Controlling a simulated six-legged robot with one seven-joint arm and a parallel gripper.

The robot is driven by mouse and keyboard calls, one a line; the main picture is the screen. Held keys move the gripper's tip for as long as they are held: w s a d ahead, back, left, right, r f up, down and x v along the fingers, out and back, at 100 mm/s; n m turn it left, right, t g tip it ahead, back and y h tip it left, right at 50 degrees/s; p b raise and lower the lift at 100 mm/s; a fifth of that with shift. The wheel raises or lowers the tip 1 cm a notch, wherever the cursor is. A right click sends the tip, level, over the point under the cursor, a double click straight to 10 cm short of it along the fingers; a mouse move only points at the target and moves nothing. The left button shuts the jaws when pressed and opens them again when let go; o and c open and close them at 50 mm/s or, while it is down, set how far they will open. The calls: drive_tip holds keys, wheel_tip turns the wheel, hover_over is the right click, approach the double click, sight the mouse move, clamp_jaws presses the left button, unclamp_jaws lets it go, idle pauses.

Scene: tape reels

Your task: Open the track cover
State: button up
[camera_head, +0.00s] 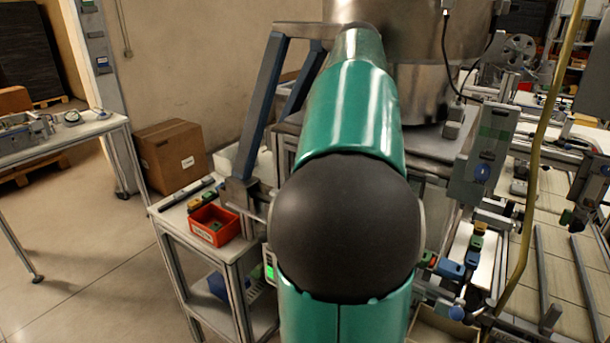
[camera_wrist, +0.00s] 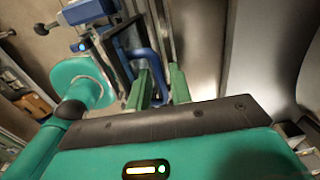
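In the wrist view, my gripper (camera_wrist: 160,84) shows two green fingers pointing away from the camera, set apart from each other. A blue bent bar, like a handle (camera_wrist: 148,54), lies at the fingers and partly between them. I cannot tell whether they touch or grip it. Dark framework and a blue block (camera_wrist: 86,11) are beside and above the bar. I cannot pick out the track cover for sure in either view. In the head view, my green and black arm fills the middle and hides my gripper and what it faces.
A large metal bowl (camera_head: 432,60) stands behind my arm. A cart with a red bin (camera_head: 213,226) is at left, beside a cardboard box (camera_head: 172,155). A bench with blue and green fittings (camera_head: 451,270) and a yellow hose (camera_head: 541,140) is at right. Floor at lower left is clear.

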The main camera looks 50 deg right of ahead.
drive_tip(key=shift+w+r, duration=0.1)
drive_tip(key=shift+r, duration=0.05)
drive_tip(key=s+a+f+h, duration=0.1)
drive_tip(key=a+f, duration=0.5)
drive_tip(key=a, duration=0.6)
wheel_tip(320, 180, up, 14)
drive_tip(key=a, duration=0.2)
drive_tip(key=w+a+f+n+t, duration=0.3)
drive_tip(key=a+f+n, duration=1)
drive_tip(key=n, duration=0.7)
drive_tip(key=shift+w+a+n+t, duration=0.35)
drive_tip(key=shift+w+a, duration=0.35)
drive_tip(key=shift+a, duration=1)
